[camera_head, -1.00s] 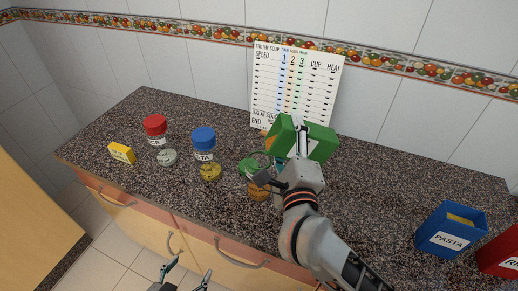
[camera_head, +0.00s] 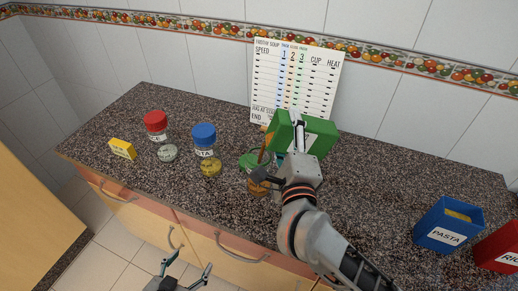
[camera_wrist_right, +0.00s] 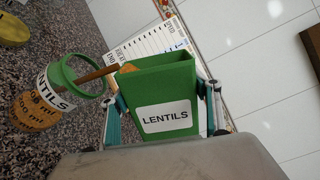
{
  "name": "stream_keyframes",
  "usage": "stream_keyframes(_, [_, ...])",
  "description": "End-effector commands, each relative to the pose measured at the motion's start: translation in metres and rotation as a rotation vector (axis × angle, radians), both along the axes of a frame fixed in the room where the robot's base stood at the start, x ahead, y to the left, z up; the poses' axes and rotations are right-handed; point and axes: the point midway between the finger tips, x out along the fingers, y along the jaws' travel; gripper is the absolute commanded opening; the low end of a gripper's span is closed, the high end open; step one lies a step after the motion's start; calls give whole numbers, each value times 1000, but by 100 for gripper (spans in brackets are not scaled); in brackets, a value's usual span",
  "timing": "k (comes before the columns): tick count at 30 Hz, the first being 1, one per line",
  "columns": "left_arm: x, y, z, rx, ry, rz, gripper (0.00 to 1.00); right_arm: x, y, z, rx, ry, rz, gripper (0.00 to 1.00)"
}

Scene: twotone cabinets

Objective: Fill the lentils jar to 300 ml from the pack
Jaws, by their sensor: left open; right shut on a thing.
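My right gripper (camera_head: 298,150) is shut on the green lentils pack (camera_head: 320,137), holding it tilted above the counter; its LENTILS label also shows in the right wrist view (camera_wrist_right: 166,118). A brown stream of lentils (camera_wrist_right: 97,75) runs from the pack's mouth into the open green-rimmed lentils jar (camera_wrist_right: 58,88). The jar (camera_head: 257,188) stands on the counter, partly hidden by my right gripper in the head view. My left gripper (camera_head: 186,271) is open and empty, low in front of the cabinets.
A red-lidded jar (camera_head: 157,123) and a blue-lidded pasta jar (camera_head: 205,140) stand to the left, with a small yellow box (camera_head: 122,149). A blue pasta pack (camera_head: 447,228) and a red pack (camera_head: 500,248) stand at right. A chart board (camera_head: 293,85) leans on the back wall.

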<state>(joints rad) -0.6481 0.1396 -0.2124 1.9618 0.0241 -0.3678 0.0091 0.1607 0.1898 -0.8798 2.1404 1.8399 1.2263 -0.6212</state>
Motion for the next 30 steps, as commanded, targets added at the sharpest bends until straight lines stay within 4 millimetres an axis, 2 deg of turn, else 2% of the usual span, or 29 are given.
stream_keyframes(30, [0,0,0,0,0,0,68,0,3,3,-75,-5,1,32])
